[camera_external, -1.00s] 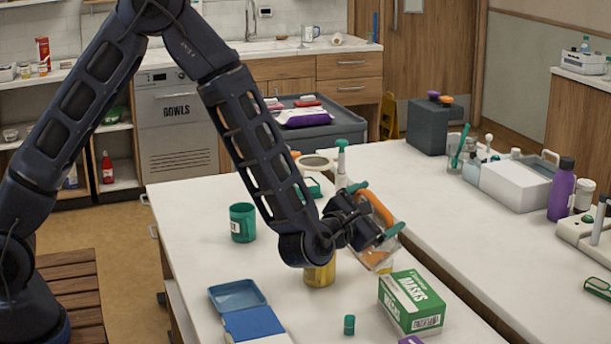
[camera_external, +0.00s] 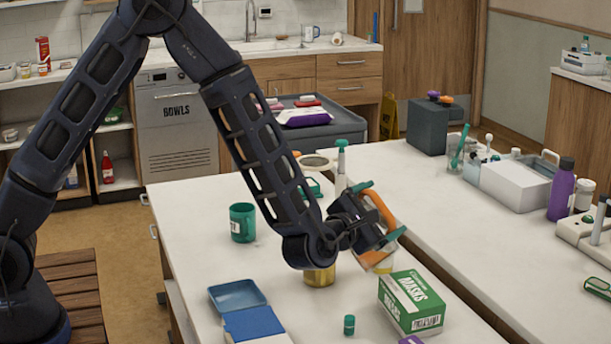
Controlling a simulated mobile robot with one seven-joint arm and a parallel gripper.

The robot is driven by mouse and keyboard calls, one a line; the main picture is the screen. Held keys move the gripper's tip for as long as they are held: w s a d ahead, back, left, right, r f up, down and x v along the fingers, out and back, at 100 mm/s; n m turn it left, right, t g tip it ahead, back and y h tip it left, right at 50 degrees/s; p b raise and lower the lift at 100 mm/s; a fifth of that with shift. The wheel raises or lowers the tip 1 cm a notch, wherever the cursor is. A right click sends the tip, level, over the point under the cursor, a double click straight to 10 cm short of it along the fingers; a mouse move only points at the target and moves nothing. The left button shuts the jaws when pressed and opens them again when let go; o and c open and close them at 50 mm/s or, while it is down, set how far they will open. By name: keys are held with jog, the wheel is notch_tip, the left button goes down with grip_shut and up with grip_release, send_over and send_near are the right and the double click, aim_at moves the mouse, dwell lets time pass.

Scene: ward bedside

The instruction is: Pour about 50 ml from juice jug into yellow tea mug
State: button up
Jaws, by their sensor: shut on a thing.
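My gripper (camera_external: 380,210), with teal fingertips, is shut on the juice jug (camera_external: 382,212), whose orange part shows between the fingers. The jug is tilted and held above the table, partly hidden by my gripper. I cannot make out any liquid stream.
A green and white masks box (camera_external: 411,303) stands close in front of the jug. A small green bottle (camera_external: 349,325), a blue open case (camera_external: 238,296) and a teal mug (camera_external: 242,222) stand around. A white pump bottle (camera_external: 341,170) is behind my gripper. The table's left part is mostly clear.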

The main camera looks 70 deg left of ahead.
aim_at(393, 218)
jog(key=shift+w+d+m, duration=0.1)
jog(key=shift+d+m, duration=0.15)
jog(key=shift+m, duration=0.15)
jog(key=shift+w+d+f+m, duration=0.1)
jog(key=shift+d+f+m, duration=0.1)
jog(key=shift+f+m, duration=0.25)
jog(key=shift+w+d+f+m, duration=0.1)
jog(key=shift+d+f+m, duration=0.1)
jog(key=shift+f+m, duration=0.25)
jog(key=shift+w+d+r+m, duration=0.2)
jog(key=shift+d+r+m, duration=0.1)
jog(key=shift+d+m, duration=0.15)
jog(key=shift+w+d+r+m, duration=0.2)
jog(key=shift+d+r+m, duration=0.05)
jog(key=shift+d+m, duration=0.2)
jog(key=shift+w+d+f+m+b, duration=0.1)
jog(key=shift+w+d+f+m, duration=0.15)
jog(key=shift+d+f+m, duration=0.5)
jog(key=shift+w+d+f+m+b, duration=0.2)
jog(key=shift+f+m, duration=0.35)
jog(key=shift+m, duration=0.65)
jog(key=shift+w+d+f+m+b, duration=0.1)
jog(key=shift+w+d+f+m, duration=0.15)
jog(key=shift+d+f+m, duration=0.5)
